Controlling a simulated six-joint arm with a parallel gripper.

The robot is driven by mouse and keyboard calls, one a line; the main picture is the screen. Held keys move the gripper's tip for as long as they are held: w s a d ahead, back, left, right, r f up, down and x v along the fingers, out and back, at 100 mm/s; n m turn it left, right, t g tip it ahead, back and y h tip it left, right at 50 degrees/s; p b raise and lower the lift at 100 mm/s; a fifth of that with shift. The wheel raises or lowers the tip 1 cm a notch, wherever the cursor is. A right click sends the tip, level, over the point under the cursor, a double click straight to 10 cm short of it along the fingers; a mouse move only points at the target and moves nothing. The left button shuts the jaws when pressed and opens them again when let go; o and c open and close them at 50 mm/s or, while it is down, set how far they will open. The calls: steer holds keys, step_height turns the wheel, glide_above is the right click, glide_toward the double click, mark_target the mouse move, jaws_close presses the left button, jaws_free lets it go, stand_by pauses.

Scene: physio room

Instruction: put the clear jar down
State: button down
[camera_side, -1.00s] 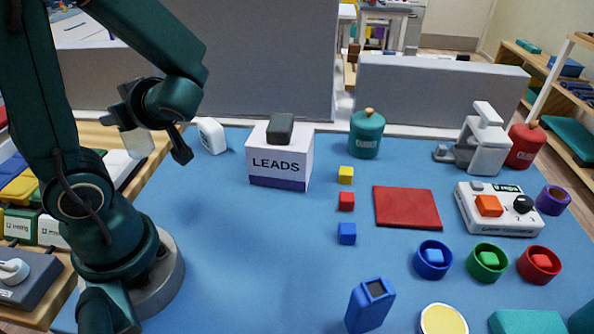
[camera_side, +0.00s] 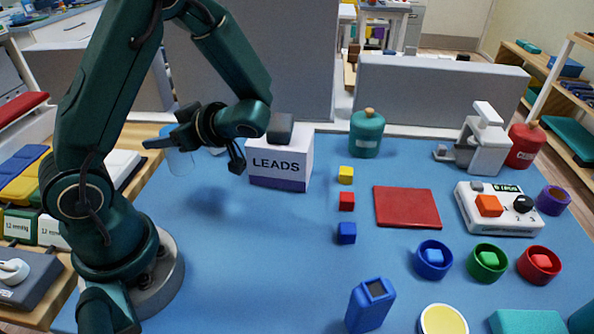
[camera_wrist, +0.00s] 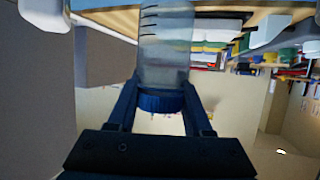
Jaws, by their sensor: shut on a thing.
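The clear jar (camera_side: 180,163) is a see-through cylinder with a blue lid, at the left of the side view. My gripper (camera_side: 188,142) is shut on it and partly covers it. The jar appears to hang above the blue mat (camera_side: 260,240), with a soft shadow on the mat below and to its right. In the wrist view the jar (camera_wrist: 165,45) shows dark marks on its wall, and its blue lid end sits between the two fingers of my gripper (camera_wrist: 160,102).
The white LEADS box (camera_side: 281,165), with a dark block on top, stands close to the right of my gripper. Small cubes and a red square plate (camera_side: 406,207) lie further right. A grey partition (camera_side: 300,60) stands behind. The mat's left-centre is clear.

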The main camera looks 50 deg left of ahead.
mark_target(185, 157)
steer(key=shift+w+d+f, duration=0.2)
steer(key=shift+w+f, duration=0.2)
steer(key=shift+w, duration=0.2)
steer(key=shift+w+d+f, duration=0.15)
steer(key=shift+w+f, duration=0.2)
steer(key=shift+w, duration=0.2)
steer(key=shift+f, duration=2)
steer(key=shift+c, duration=1.6)
jaws_free()
steer(key=shift+f, duration=0.1)
